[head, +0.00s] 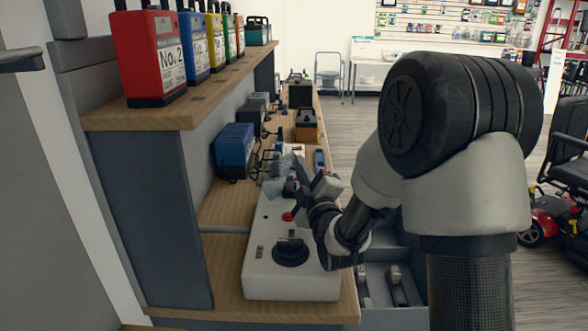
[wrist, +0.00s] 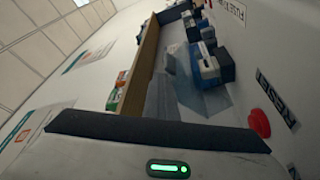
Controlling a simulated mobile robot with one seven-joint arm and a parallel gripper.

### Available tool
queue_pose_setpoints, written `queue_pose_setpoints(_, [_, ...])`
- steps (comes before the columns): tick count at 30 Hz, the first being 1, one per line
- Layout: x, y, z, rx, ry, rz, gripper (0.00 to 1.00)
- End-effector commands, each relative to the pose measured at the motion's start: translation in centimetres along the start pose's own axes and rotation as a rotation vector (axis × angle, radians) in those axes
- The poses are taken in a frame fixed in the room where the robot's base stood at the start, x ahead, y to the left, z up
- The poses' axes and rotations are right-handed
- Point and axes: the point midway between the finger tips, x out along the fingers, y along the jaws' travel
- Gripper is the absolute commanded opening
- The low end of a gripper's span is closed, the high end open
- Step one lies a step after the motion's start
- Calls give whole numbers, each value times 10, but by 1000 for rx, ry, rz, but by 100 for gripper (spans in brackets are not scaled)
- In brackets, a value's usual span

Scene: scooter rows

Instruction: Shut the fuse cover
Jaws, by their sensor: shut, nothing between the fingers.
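The white control box (head: 262,270) lies on the lower wooden bench, with a black rotary knob and a red button on top. The fuse cover (head: 277,186) looks like a clear, bluish flap at the box's far end. In the wrist view the see-through cover (wrist: 190,85) stands up at an angle from the white face, so it looks open. My gripper (head: 301,172) is shut and empty, just right of the cover and above the box. I cannot tell whether it touches the cover. My arm hides the box's far right part.
The red button (wrist: 259,123) sits beside a RESET label (wrist: 276,98). A blue block-shaped unit (head: 235,150) stands left of the cover. Coloured battery packs (head: 150,55) line the upper shelf (head: 150,117). The floor (head: 350,125) beyond the bench is open.

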Motion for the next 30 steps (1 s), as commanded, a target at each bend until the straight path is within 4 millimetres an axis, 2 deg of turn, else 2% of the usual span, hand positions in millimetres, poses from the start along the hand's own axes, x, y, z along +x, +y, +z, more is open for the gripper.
queue_pose_setpoints(1, [-2,-7,2,0,-1,-14,0])
queue_pose_setpoints(22, [-4,-10,4,0,3,-22,0])
queue_pose_setpoints(26, [-1,2,-3,0,5,-18,0])
queue_pose_setpoints(30, [3,29,-15,-2,5,-10,0])
